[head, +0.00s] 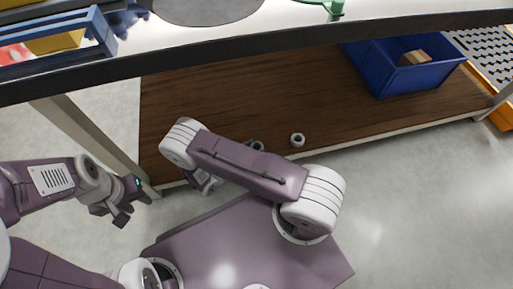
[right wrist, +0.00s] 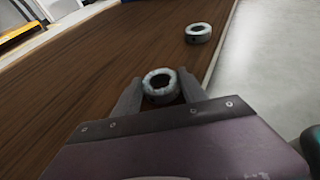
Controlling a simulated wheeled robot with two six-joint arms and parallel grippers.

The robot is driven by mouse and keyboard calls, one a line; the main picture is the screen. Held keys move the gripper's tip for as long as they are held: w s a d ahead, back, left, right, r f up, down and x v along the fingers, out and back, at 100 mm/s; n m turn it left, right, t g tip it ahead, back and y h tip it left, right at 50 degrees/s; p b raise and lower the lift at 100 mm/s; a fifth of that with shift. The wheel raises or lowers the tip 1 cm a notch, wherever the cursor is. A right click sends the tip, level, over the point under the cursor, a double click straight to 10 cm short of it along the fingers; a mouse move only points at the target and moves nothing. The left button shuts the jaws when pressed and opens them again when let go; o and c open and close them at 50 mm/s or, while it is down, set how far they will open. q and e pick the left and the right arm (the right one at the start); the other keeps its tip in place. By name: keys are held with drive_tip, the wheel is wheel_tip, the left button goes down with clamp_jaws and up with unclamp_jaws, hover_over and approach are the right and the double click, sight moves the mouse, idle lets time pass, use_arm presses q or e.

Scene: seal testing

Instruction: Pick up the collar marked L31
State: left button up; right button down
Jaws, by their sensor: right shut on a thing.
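Two small grey ring-shaped collars are at the brown lower shelf (head: 210,95). One collar (right wrist: 161,86) is between the fingers of my right gripper (right wrist: 160,92), which is shut on it. In the head view this held collar (head: 257,146) shows partly behind my right arm, which hides most of the right gripper. The other collar (head: 298,140) lies on the shelf near its front edge; it also shows in the right wrist view (right wrist: 198,33), beyond the gripper. No marking is readable on either collar. My left gripper (head: 134,209) is open and empty, left of the shelf's front corner.
A blue bin (head: 405,80) holding something stands at the shelf's right end. The tabletop edge (head: 250,54) runs above the shelf. A metal table leg (head: 95,140) stands at the left. Mid-shelf is clear.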

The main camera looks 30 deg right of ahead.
sight(255, 142)
wheel_tip(255, 142, up, 5)
drive_tip(key=p, duration=0.5)
drive_tip(key=shift+s+d+r, duration=0.1)
drive_tip(key=shift+s+r, duration=0.05)
drive_tip(key=shift+r, duration=0.05)
drive_tip(key=s+d+r+p, duration=0.5)
drive_tip(key=s+d+p, duration=0.2)
drive_tip(key=s, duration=0.1)
drive_tip(key=shift+s+d+r+p, duration=0.25)
drive_tip(key=shift+s+r+p, duration=0.05)
drive_tip(key=shift+p, duration=0.05)
